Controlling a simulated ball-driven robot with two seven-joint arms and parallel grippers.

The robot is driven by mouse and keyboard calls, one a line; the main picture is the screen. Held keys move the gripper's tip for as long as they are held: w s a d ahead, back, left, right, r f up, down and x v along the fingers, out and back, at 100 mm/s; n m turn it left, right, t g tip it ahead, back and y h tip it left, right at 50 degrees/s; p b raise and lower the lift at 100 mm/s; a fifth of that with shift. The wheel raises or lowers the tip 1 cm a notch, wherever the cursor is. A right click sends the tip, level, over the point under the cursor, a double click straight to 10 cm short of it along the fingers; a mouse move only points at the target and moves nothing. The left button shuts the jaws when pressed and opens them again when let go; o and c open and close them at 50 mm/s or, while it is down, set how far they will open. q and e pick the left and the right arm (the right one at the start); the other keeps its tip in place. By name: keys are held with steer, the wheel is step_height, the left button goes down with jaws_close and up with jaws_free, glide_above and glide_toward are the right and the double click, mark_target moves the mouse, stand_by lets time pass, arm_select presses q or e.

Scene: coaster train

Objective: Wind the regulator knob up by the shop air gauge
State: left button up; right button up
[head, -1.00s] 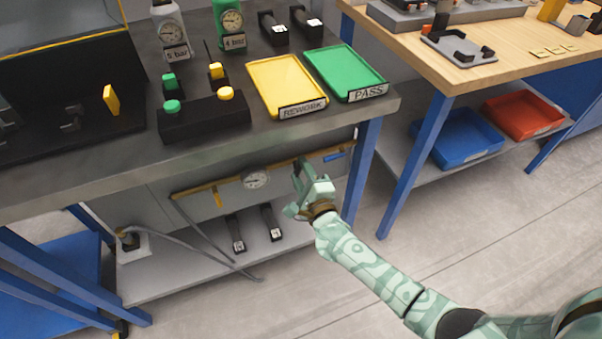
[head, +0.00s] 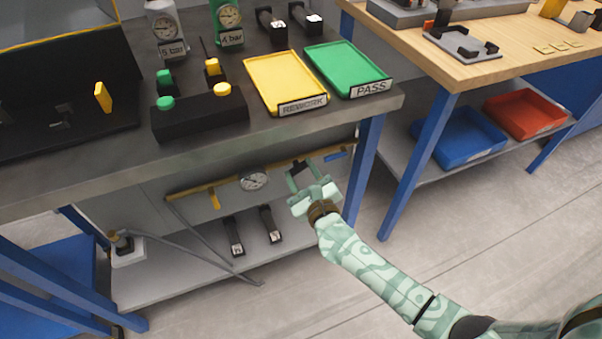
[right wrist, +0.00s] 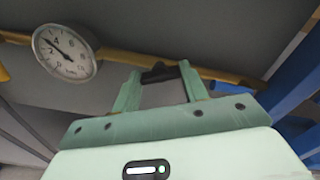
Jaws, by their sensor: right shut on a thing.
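The shop air gauge (head: 254,181) is a round white dial on the yellow pipe under the grey bench. It also shows large in the right wrist view (right wrist: 65,52), its dark needle pointing to the upper left. The regulator knob (right wrist: 160,73) is a small dark piece on the pipe, right of the gauge. My right gripper (head: 302,174) is at the pipe below the bench edge. In the right wrist view its two green fingers (right wrist: 160,74) are shut on the knob, one on each side. My left gripper is not in view.
The bench top with the yellow tray (head: 284,84) and green tray (head: 345,68) overhangs the pipe. A blue bench leg (head: 364,170) stands just right of my gripper. A lower shelf (head: 190,280) holds two dark-handled items (head: 270,224). A grey hose (head: 190,250) crosses it.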

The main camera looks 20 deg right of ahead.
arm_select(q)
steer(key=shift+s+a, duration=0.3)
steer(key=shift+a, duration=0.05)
arm_select(e)
steer(key=shift+s+f+m, duration=0.1)
steer(key=shift+f+m, duration=0.05)
steer(key=shift+m, duration=0.15)
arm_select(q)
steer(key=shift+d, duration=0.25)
arm_select(e)
steer(key=o, duration=1)
arm_select(q)
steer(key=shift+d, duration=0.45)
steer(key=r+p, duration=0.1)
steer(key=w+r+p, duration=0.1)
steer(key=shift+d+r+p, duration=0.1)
steer(key=shift+p, duration=0.3)
arm_select(e)
steer(key=s, duration=1.6)
steer(key=shift+s+d, duration=0.15)
steer(key=shift+d, duration=0.15)
